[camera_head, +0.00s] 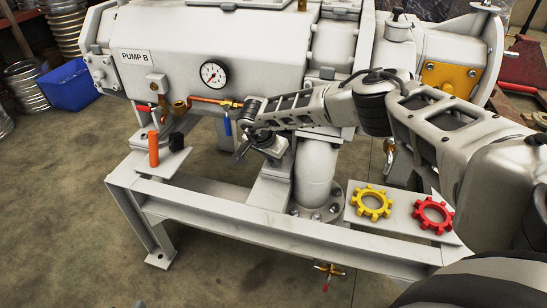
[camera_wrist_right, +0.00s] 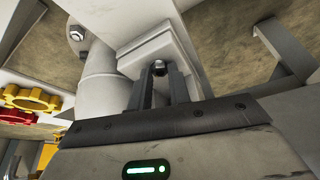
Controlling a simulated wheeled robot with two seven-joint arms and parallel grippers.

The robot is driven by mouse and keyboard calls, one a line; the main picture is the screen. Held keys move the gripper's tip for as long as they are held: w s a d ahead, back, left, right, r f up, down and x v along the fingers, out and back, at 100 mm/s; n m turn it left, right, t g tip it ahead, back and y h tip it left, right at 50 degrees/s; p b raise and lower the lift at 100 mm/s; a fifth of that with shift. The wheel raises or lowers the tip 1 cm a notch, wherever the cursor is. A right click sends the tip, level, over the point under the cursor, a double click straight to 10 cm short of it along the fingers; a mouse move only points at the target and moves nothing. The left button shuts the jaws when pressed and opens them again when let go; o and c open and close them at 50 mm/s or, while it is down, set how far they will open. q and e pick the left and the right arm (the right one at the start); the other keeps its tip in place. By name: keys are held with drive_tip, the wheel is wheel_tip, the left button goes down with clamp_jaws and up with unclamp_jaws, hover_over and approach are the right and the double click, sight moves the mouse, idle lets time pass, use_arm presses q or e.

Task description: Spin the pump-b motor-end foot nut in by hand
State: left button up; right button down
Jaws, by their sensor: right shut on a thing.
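Pump B (camera_head: 205,50) is a large white machine on a pale steel frame. My right gripper (camera_head: 243,147) reaches in from the right to the pale foot (camera_head: 273,152) below the pump body. In the head view the nut is mostly hidden by the gripper. My left gripper is not in view.
A yellow handwheel (camera_head: 371,203) and a red handwheel (camera_head: 433,214) lie on a plate at the right. A flanged pipe (camera_head: 315,175) stands close right of the foot. An orange cylinder (camera_head: 153,149) and a blue-handled valve (camera_head: 227,124) are at the left.

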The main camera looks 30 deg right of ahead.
drive_tip(key=shift+w+m+g+b, duration=0.1)
drive_tip(key=shift+m+g+b, duration=0.2)
drive_tip(key=shift+m, duration=0.6)
drive_tip(key=shift+w+m+g+b, duration=0.1)
drive_tip(key=shift+m+g+b, duration=0.5)
drive_tip(key=shift+m, duration=0.6)
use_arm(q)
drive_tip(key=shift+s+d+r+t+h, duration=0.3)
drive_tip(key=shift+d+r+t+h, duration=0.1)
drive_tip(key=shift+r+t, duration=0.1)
use_arm(e)
drive_tip(key=shift+m+h, duration=0.3)
drive_tip(key=shift+m, duration=0.1)
use_arm(q)
drive_tip(key=shift+b, duration=0.3)
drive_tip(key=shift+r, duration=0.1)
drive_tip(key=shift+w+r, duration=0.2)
use_arm(e)
drive_tip(key=c, duration=1.3)
unclamp_jaws()
drive_tip(key=shift+r, duration=0.1)
